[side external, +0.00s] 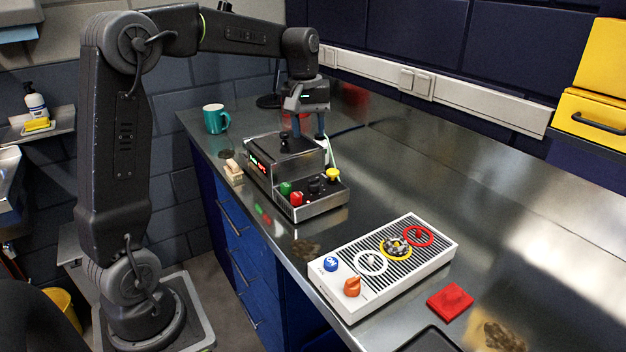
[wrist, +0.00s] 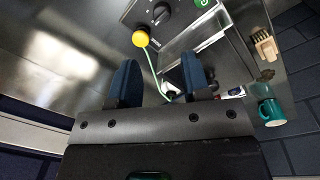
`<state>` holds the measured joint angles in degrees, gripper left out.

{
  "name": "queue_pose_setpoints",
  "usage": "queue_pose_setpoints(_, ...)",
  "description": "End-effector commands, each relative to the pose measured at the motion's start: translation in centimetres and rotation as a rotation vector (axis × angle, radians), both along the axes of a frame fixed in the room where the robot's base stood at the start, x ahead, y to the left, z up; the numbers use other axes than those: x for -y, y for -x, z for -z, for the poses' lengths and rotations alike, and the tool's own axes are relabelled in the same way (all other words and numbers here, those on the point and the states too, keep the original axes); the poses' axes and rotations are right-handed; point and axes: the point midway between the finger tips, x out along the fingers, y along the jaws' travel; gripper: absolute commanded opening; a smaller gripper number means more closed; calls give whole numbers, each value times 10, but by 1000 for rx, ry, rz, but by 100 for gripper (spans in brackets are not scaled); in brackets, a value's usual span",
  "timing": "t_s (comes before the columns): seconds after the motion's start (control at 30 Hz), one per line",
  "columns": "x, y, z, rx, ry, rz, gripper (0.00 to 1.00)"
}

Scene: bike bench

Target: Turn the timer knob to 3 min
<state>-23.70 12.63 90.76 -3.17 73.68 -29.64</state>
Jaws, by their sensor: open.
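A metal bench unit (side external: 285,178) with a lit red and green display stands on the steel bench, left of centre in the side view. I cannot read which is the timer knob. In the wrist view a black dial (wrist: 161,13) with markings around it sits beside the yellow button (wrist: 140,39). My gripper (side external: 306,132) is open and empty, pointing down above the unit's back part. Its blue fingers (wrist: 160,75) also show in the wrist view.
A white striped box (side external: 385,262) with a blue button and an orange knob lies in front of the unit. A red pad (side external: 450,302) is at its right. A teal mug (side external: 215,119) and a wooden brush (side external: 234,171) stand left.

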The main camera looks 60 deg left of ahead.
Motion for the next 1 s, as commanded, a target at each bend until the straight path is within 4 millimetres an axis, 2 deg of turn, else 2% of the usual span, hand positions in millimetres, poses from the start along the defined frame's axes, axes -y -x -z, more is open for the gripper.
queue_pose_setpoints(0.1,-10,-6,6,-16,11,-35,43)
queue_pose_setpoints(0.27,-10,-7,19,-20,13,-39,43)
queue_pose_setpoints(0.7,-6,-11,105,-20,12,-36,43)
queue_pose_setpoints(0.8,-5,-12,121,-20,12,-36,43)
queue_pose_setpoints(1.0,-5,-13,139,-18,11,-36,43)
